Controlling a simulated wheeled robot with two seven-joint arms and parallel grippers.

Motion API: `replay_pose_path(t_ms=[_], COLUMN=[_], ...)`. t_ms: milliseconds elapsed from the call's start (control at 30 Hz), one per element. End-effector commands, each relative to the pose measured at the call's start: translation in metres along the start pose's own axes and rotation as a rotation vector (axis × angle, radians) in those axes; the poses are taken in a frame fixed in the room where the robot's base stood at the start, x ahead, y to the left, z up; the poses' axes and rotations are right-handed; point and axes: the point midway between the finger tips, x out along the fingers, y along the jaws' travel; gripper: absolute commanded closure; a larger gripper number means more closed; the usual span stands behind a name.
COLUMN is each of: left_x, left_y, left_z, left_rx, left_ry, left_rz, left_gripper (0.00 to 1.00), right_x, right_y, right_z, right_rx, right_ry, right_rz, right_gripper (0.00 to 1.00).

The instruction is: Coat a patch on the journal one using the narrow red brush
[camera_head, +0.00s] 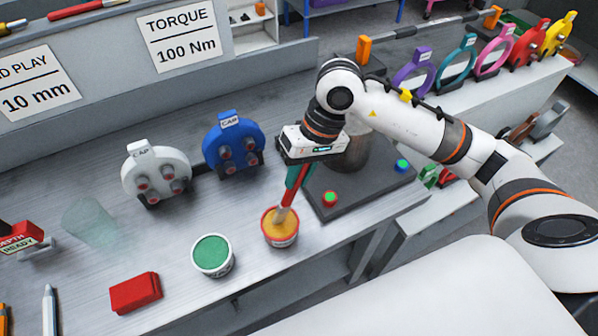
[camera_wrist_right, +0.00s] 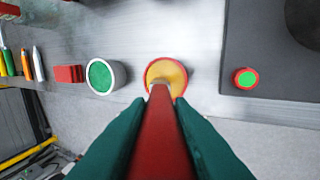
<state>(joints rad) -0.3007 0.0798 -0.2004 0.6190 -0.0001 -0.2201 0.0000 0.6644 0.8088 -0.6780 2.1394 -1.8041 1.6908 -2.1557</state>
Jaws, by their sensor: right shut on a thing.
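My right gripper (camera_head: 294,176), with dark green fingers, is shut on the red brush (camera_head: 288,195) and points it steeply down. The brush tip is at the red-rimmed pot of amber paste (camera_head: 281,238), and seems to be in the paste. In the right wrist view the red handle (camera_wrist_right: 157,140) lies between the fingers (camera_wrist_right: 160,108), and its pale tip overlaps the amber pot (camera_wrist_right: 166,66). A grey metal cylinder (camera_head: 352,150) stands on a dark plate behind the gripper, partly hidden; I cannot tell whether it is journal one. My left gripper is out of view.
A white pot of green paste (camera_head: 212,267) and a red block (camera_head: 135,293) stand left of the amber pot. White (camera_head: 156,172) and blue (camera_head: 234,143) caps stand behind. A green button (camera_head: 330,198) is on the dark plate (camera_head: 345,207). The bench front edge is close.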

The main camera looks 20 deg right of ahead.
Motion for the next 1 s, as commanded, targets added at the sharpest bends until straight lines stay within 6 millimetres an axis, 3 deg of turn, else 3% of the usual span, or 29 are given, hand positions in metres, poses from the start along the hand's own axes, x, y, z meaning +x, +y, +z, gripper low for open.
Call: replay_pose_path(t_ms=[1000], left_x=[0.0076], left_y=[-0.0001], left_z=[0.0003], left_rx=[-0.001], left_ry=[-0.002], left_rz=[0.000], left_gripper=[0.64], right_x=[0.0048], right_y=[-0.0018], right_z=[0.0000], right_rx=[0.000], right_ry=[0.000], right_rz=[0.000], right_gripper=[1.00])
